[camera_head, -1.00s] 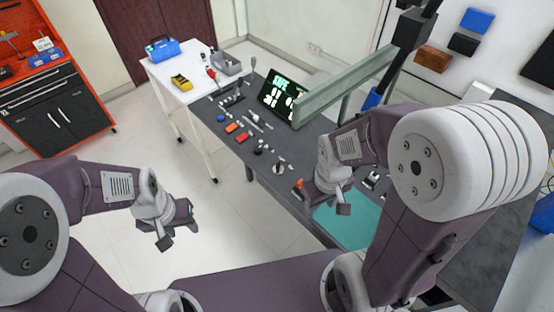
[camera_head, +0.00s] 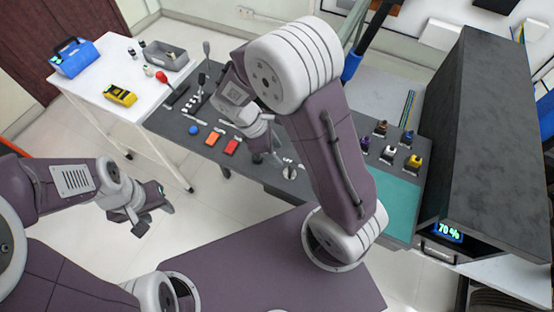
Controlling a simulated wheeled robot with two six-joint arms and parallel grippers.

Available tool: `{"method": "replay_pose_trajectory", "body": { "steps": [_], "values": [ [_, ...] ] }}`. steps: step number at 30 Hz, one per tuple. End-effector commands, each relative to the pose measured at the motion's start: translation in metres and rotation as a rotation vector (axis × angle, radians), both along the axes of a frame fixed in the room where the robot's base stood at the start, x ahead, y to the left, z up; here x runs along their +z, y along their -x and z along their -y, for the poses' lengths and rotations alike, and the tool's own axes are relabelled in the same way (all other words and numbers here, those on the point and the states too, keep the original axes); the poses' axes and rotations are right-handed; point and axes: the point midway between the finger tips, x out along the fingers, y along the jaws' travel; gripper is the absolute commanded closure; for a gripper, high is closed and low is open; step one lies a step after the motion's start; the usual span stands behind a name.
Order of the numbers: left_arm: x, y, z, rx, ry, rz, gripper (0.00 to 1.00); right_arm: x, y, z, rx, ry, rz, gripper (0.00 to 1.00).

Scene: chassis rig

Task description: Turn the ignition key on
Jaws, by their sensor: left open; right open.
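A small round silver fitting (camera_head: 289,172) sits near the front edge of the dark control table (camera_head: 268,183). It may be the ignition switch, but it is too small to make out a key. My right gripper (camera_head: 266,158) is open and low over the table, just left of this fitting. Its fingers hide part of the panel, and I cannot tell whether they touch anything. My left gripper (camera_head: 150,215) is open and empty, over the floor away from the table.
A red switch (camera_head: 231,147), an orange switch (camera_head: 212,139) and a blue button (camera_head: 193,130) lie left of my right gripper. Levers stand behind them. A teal mat (camera_head: 397,205), several small coloured parts and a large dark box (camera_head: 490,130) are at right.

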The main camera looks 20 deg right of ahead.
Motion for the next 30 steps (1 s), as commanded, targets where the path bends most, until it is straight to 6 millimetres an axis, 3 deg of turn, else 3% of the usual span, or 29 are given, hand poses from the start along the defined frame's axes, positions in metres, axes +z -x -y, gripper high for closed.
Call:
{"method": "replay_pose_trajectory", "body": {
  "steps": [8,15,21,30],
  "values": [
    [-0.003,0.000,0.000,0.000,0.000,0.000,0.55,-0.012,0.004,0.000,0.012,0.003,-0.007,0.49],
    [-0.011,0.000,0.000,0.000,0.000,0.000,0.55,-0.059,0.011,0.018,0.012,0.003,-0.010,0.49],
    [-0.014,0.000,0.000,0.000,0.000,0.000,0.55,-0.083,0.014,0.028,0.012,0.002,-0.007,0.49],
    [-0.014,0.000,0.000,0.000,0.000,0.000,0.55,-0.086,0.014,0.030,0.011,0.001,-0.004,0.49]
  ]
}}
